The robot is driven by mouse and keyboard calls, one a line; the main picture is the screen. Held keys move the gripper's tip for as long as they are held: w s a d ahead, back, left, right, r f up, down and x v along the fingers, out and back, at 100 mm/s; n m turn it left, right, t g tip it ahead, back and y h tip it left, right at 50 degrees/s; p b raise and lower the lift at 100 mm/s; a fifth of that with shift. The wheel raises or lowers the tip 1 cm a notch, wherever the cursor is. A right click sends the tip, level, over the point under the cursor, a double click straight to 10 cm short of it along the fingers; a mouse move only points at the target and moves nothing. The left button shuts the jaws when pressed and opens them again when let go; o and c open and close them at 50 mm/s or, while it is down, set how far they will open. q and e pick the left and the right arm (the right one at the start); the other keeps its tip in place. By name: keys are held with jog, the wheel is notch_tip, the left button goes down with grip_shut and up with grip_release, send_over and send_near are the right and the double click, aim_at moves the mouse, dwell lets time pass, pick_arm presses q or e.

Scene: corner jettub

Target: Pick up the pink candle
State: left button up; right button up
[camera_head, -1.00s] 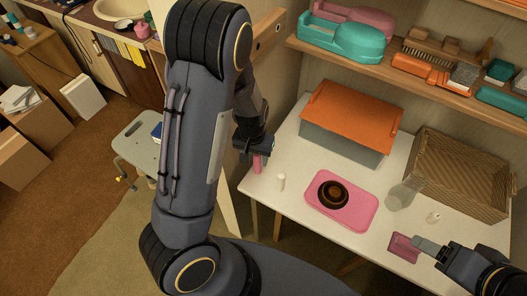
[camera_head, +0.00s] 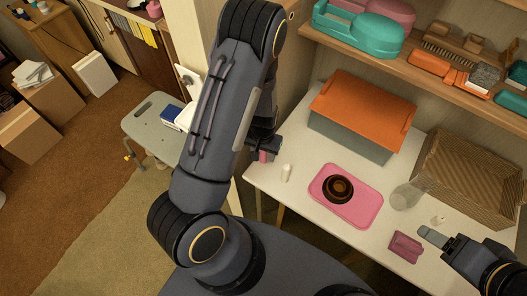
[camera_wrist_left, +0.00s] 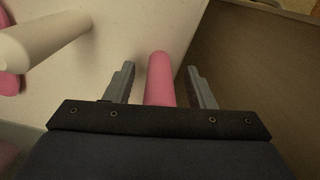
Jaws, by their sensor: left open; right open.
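The pink candle (camera_wrist_left: 160,78) stands between the two open fingers of my left gripper (camera_wrist_left: 161,86) in the left wrist view, with a gap on either side. In the head view the candle (camera_head: 264,156) shows as a small pink piece under my left gripper (camera_head: 262,150), at the table's left edge; the gripper hides most of it. My right gripper (camera_head: 428,236) is at the table's right front, beside a pink folded item (camera_head: 406,247), and holds nothing that I can see.
A white candle (camera_head: 286,173) stands close to the right of my left gripper; it also shows in the left wrist view (camera_wrist_left: 45,40). A pink tray (camera_head: 361,207) with a brown ring-shaped item (camera_head: 338,189), a glass jar (camera_head: 403,197), an orange-lidded box (camera_head: 360,112) and a wicker basket (camera_head: 470,175) occupy the white table.

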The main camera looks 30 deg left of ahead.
pick_arm(q)
jog(key=shift+c, duration=0.3)
jog(key=c, duration=1)
jog(key=shift+r, duration=0.1)
